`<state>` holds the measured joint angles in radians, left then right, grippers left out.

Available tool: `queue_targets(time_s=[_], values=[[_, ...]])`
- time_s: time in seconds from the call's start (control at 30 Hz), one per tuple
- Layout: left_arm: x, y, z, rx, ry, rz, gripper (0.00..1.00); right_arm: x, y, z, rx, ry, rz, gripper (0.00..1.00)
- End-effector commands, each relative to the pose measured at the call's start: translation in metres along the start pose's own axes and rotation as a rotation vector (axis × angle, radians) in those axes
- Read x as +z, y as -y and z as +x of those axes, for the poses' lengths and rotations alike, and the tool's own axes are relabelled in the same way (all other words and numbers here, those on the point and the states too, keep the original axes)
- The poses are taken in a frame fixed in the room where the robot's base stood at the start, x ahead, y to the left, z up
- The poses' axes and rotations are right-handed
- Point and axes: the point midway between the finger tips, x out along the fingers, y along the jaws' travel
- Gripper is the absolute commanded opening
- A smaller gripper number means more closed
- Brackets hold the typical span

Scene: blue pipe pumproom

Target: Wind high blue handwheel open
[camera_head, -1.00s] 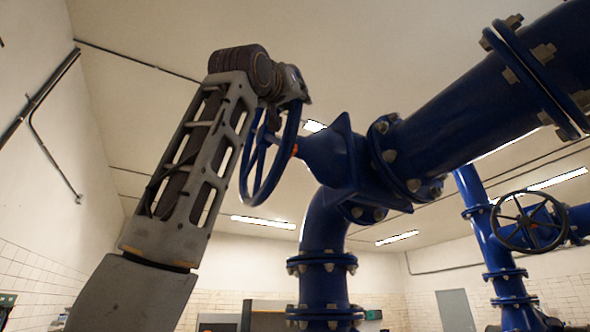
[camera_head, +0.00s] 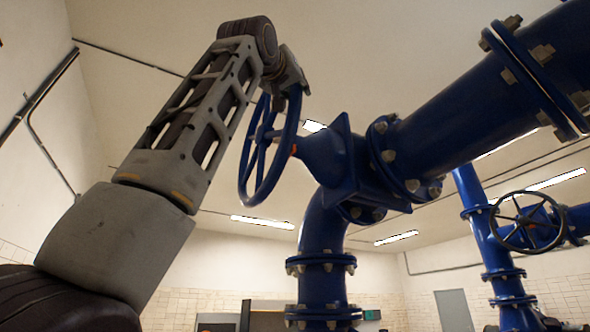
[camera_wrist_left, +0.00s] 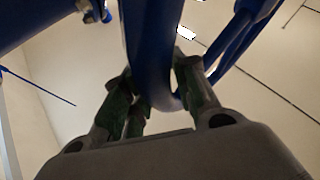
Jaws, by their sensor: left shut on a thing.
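The high blue handwheel (camera_head: 246,165) stands nearly edge-on at the left end of the blue valve body (camera_head: 325,158), with its hub and spokes showing. In the head view my arm's wrist hides part of the upper rim. My right gripper is in neither view.
A thick blue flanged pipe (camera_head: 460,100) runs up to the right from the valve. A vertical blue pipe (camera_head: 322,275) drops below it. A second, dark handwheel (camera_head: 528,222) is farther back at right.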

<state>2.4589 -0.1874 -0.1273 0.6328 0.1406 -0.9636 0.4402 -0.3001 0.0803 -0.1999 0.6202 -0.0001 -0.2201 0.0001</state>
Motion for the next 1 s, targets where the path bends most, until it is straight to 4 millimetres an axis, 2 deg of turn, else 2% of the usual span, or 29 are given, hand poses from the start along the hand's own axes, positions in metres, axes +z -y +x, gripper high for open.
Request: queue_targets(time_s=[0.67,0.7,0.83,1.0], values=[[-0.0014,-0.0024,0.0023,-0.019,0.029,-0.029,0.0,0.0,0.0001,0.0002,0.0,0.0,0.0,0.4],[-0.0012,-0.0024,0.0023,-0.019,0.03,-0.029,0.29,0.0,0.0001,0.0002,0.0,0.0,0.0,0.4],[-0.0017,-0.0025,0.0022,-0.018,0.028,-0.027,0.46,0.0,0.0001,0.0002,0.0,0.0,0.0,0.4],[-0.0028,-0.0024,0.0019,-0.018,0.025,-0.025,0.48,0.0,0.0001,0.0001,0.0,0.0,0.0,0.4]])
